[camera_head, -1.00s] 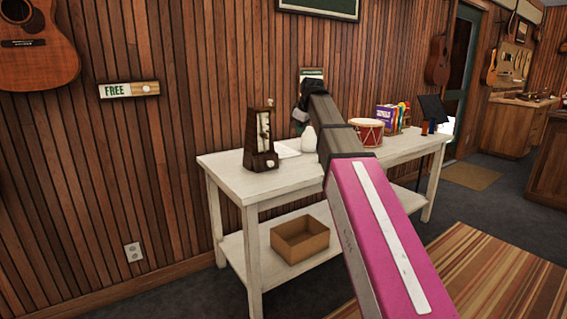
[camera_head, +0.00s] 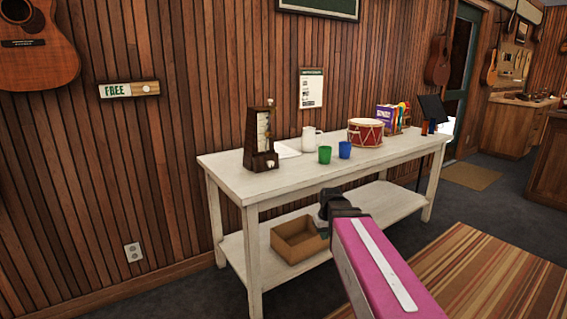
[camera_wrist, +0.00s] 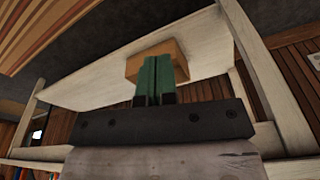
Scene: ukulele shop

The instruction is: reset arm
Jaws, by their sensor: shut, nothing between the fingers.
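My pink arm (camera_head: 382,268) reaches in from the bottom of the head view. Its dark end is low in front of the white table, beside the cardboard box on the lower shelf in the picture. The fingertips are hidden in the head view. In the wrist view my gripper (camera_wrist: 161,72) shows its green fingers pressed together with nothing between them. The cardboard box (camera_wrist: 143,64) shows behind the fingers there, and it also shows in the head view (camera_head: 295,238).
The white table (camera_head: 230,178) bears a metronome (camera_head: 260,140), a white pitcher (camera_head: 309,139), a green cup (camera_head: 325,155), a blue cup (camera_head: 345,150) and a drum (camera_head: 366,132). A striped rug (camera_head: 475,270) lies on the floor to the right.

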